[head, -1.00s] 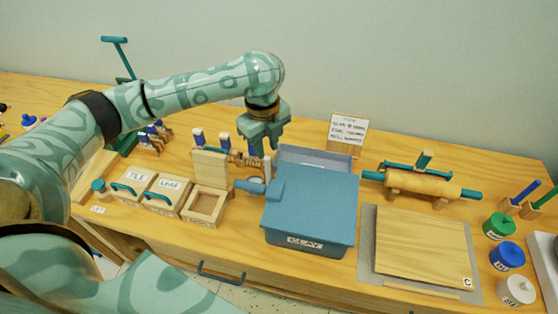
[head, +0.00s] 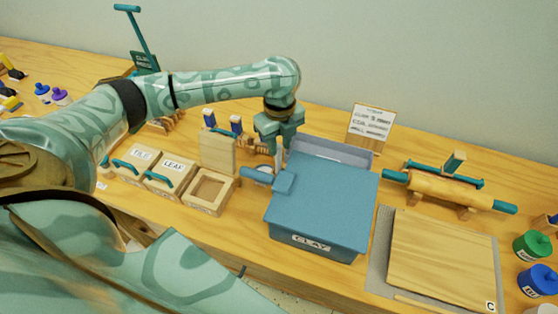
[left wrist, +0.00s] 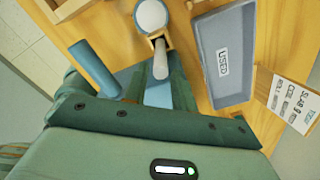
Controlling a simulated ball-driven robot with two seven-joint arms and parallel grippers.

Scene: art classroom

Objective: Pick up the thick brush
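A pale upright stick with a rounded top (left wrist: 160,62) stands in a wooden holder; it also shows in the head view (head: 279,157). It may be the thick brush; its lower end is hidden. My left gripper (head: 279,134) is directly above it, pointing down. In the left wrist view the fingers are apart, with the stick between and beyond them; no contact is visible. My right gripper is out of view.
The blue CLAY bin (head: 322,205) is just right and in front of my left gripper. The grey USED tray (left wrist: 226,55) is behind it. Labelled wooden boxes (head: 170,178) stand to the left. A rolling pin (head: 447,190) and wooden board (head: 440,255) are at the right.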

